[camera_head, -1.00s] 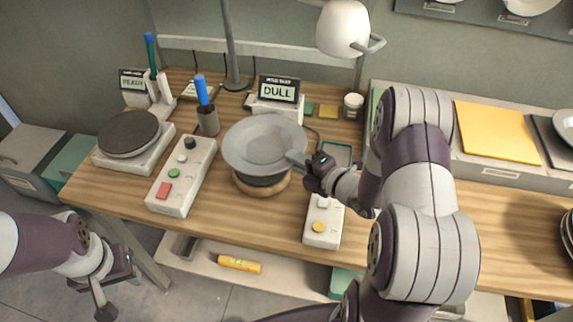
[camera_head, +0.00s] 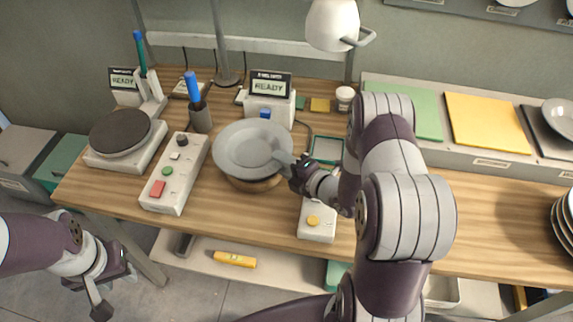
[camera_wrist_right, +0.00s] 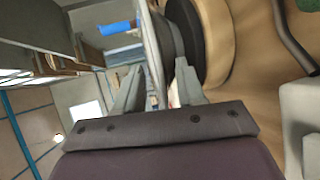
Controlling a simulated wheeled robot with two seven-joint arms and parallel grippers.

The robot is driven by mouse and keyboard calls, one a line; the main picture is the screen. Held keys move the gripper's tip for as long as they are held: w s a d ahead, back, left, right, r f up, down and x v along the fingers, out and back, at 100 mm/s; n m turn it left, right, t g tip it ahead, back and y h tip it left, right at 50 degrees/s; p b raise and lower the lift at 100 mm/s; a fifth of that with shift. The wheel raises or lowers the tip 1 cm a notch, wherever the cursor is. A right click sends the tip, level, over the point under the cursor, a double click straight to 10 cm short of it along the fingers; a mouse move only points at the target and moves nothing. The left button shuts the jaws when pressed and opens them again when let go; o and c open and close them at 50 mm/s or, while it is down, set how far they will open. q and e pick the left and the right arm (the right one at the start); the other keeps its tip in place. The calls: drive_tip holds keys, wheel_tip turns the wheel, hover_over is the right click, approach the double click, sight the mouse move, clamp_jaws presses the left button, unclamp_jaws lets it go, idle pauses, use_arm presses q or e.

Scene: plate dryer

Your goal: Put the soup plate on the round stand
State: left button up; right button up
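The soup plate (camera_head: 243,146) is a wide grey dish, lying roughly level over a round wooden stand (camera_head: 254,186) near the table's middle. In the right wrist view the plate (camera_wrist_right: 160,28) shows edge-on, close to a black disc (camera_wrist_right: 214,40) on the wooden stand (camera_wrist_right: 243,60). I cannot tell whether plate and disc touch. My right gripper (camera_head: 283,161) has its fingers on either side of the plate's right rim and appears shut on it; its fingers (camera_wrist_right: 158,75) also show in the wrist view. My left gripper (camera_head: 108,285) hangs off the table's front left; its opening is unclear.
A dark round plate on a white base (camera_head: 121,132) stands at the left, beside a button box (camera_head: 174,173). A READY display (camera_head: 268,89) and pen cup (camera_head: 201,116) stand behind. A small white box (camera_head: 317,222) lies front right.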

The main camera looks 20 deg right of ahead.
drive_tip(key=b+v, duration=0.1)
drive_tip(key=v, duration=1)
drive_tip(key=shift+s, duration=0.15)
drive_tip(key=shift+d, duration=0.25)
drive_tip(key=w+m+g+h, duration=0.1)
drive_tip(key=m, duration=0.1)
drive_tip(key=w+d+m+g+h, duration=0.1)
drive_tip(key=w+m+g+h, duration=0.1)
drive_tip(key=m+h, duration=0.1)
drive_tip(key=shift+w+d+f+m+g, duration=0.1)
drive_tip(key=shift+d+f+m+g, duration=0.2)
drive_tip(key=shift+f, duration=0.1)
drive_tip(key=m, duration=0.1)
drive_tip(key=m+g+h, duration=0.1)
drive_tip(key=m, duration=0.1)
drive_tip(key=r+m+g+h, duration=0.1)
drive_tip(key=shift+a+m, duration=0.3)
drive_tip(key=shift+m, duration=0.1)
drive_tip(key=s+a+r+m+g, duration=0.4)
drive_tip(key=s+a+m+g, duration=0.3)
drive_tip(key=s+a+m, duration=0.3)
drive_tip(key=shift+s+m, duration=0.65)
drive_tip(key=shift+m, duration=0.55)
